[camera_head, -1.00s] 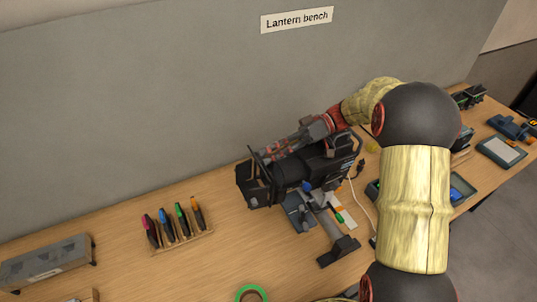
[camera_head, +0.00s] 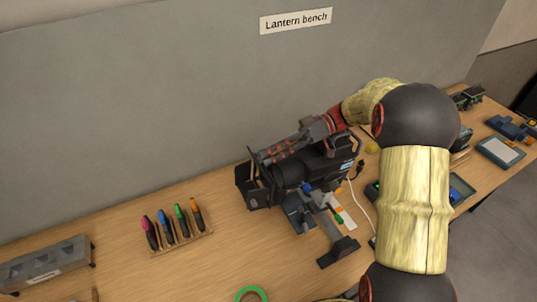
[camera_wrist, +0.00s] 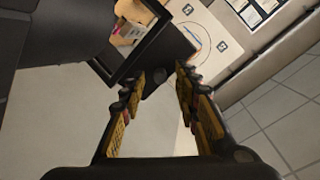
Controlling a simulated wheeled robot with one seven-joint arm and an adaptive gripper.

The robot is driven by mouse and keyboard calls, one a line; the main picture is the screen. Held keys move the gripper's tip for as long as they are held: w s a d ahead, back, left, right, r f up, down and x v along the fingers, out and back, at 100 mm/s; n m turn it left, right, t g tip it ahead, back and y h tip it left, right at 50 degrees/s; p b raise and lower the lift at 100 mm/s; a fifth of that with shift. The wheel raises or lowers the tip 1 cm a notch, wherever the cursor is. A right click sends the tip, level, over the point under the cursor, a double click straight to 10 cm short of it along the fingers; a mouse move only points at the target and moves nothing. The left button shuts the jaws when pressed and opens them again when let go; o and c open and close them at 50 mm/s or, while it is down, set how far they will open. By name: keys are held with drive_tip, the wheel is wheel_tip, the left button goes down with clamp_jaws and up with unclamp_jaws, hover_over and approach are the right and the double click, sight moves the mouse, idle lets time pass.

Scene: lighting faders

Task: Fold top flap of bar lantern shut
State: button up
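The black bar lantern (camera_head: 311,169) stands on its mount on the bench, its front end toward the left. Thin dark flaps (camera_head: 254,172) stand out around its front. My gripper (camera_head: 266,157) reaches in from the right, above the lantern body, with its tips close to the upper front edge. I cannot tell whether it touches the top flap. In the wrist view my gripper (camera_wrist: 168,74) has its two fingers apart with nothing clearly between them. A black frame edge (camera_wrist: 137,64), seemingly part of the lantern's front, lies just beyond the left fingertip. The top flap's exact angle is unclear.
A rack of coloured pens (camera_head: 180,242) stands left of the lantern on the wooden bench (camera_head: 110,265). A grey box (camera_head: 45,263) is at the far left and a green tape roll (camera_head: 251,294) at the front. A white cable (camera_head: 361,207) runs right of the lantern.

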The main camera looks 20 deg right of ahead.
drive_tip(key=v, duration=1.1)
drive_tip(key=shift+d, duration=0.35)
drive_tip(key=shift+o, duration=0.4)
